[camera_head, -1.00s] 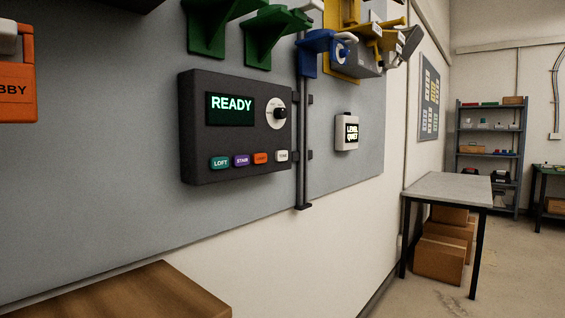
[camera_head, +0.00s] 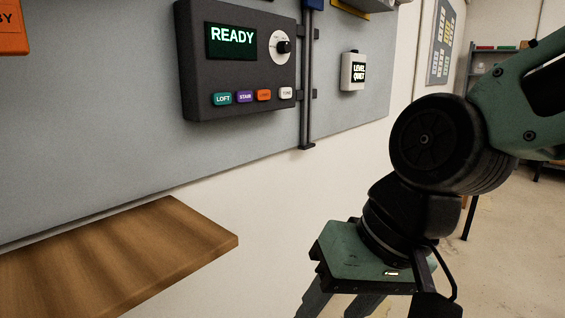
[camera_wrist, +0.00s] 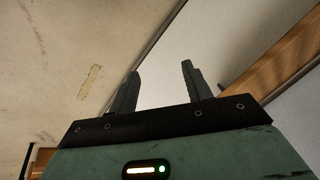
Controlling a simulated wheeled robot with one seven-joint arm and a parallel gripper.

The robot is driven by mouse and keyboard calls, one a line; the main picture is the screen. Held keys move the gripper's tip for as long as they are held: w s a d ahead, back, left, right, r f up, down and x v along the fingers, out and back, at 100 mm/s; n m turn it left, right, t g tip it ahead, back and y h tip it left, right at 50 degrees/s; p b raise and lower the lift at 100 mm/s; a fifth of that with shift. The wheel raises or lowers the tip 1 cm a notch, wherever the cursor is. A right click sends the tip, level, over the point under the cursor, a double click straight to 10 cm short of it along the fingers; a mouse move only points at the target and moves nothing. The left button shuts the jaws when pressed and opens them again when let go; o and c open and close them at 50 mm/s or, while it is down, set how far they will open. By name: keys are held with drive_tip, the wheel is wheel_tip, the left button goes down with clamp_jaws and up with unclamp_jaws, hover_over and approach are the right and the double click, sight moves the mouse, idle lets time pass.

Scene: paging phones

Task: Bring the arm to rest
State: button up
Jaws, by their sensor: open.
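My gripper (camera_head: 338,306) hangs at the lower right of the head view, pointing down, with its fingertips cut off by the bottom edge. In the wrist view my gripper (camera_wrist: 161,72) has its two fingers apart with nothing between them. My green and black arm comes in from the right edge of the head view. The gripper is apart from the wall and to the right of the wooden shelf.
A dark paging panel (camera_head: 240,62) reading READY is on the grey wall board. A small LEVEL QUIET box (camera_head: 352,71) is to its right. A wooden shelf (camera_head: 120,256) juts out at lower left and shows in the wrist view (camera_wrist: 283,71). Floor is clear at right.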

drive_tip(key=s+d+f+n+g+h, duration=0.1)
drive_tip(key=s+d+f+n+h, duration=0.2)
drive_tip(key=s+d+f+n, duration=0.4)
wheel_tip(320, 180, up, 11)
drive_tip(key=w+d+m+p, duration=0.1)
drive_tip(key=m+p, duration=0.1)
drive_tip(key=p, duration=1)
drive_tip(key=shift+w+h, duration=0.15)
drive_tip(key=shift+h, duration=0.15)
drive_tip(key=shift+d+r, duration=0.1)
